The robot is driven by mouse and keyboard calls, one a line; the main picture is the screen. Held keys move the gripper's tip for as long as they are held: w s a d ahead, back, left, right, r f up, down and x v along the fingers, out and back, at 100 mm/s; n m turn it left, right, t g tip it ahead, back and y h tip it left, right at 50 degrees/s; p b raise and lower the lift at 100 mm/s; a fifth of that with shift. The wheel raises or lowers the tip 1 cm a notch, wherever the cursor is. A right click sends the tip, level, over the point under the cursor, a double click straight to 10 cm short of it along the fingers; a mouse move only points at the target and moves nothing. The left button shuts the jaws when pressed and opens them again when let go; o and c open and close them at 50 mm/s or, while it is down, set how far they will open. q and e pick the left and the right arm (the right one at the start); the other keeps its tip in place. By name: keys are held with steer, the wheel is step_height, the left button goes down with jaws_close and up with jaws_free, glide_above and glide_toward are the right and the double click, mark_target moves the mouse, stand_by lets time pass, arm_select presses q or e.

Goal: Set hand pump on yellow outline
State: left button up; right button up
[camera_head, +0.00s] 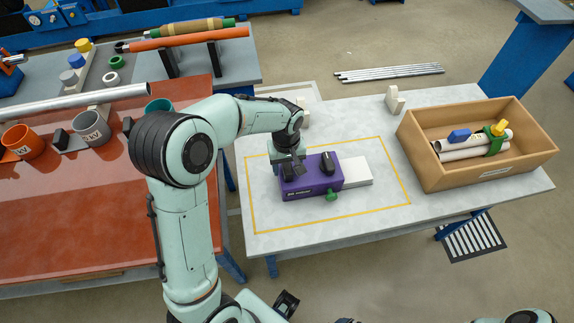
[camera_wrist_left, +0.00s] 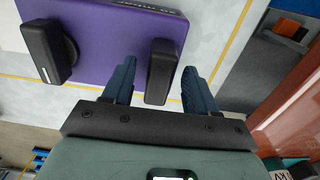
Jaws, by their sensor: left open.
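The hand pump (camera_head: 312,188) is a purple box with black handles on top and a green knob at its front. It sits on the pale table inside the yellow outline (camera_head: 325,218), in the left and middle part. A whitish block (camera_head: 355,172) adjoins its right side; I cannot tell if it belongs to the pump. My left gripper (camera_head: 289,164) is over the pump's left end. In the left wrist view the open fingers (camera_wrist_left: 158,68) stand on either side of a black handle (camera_wrist_left: 163,70), with gaps visible. The purple body (camera_wrist_left: 110,55) and second handle (camera_wrist_left: 48,52) also show there.
A wooden crate (camera_head: 425,165) with pipes and coloured parts stands on the table's right. A small whitish bracket (camera_head: 394,99) stands at the back. A red-topped bench (camera_head: 110,205) with cups and pipes is to the left.

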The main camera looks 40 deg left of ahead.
arm_select(q)
step_height(320, 180, up, 12)
steer(key=p, duration=0.1)
steer(key=shift+f, duration=0.15)
stand_by(0.6)
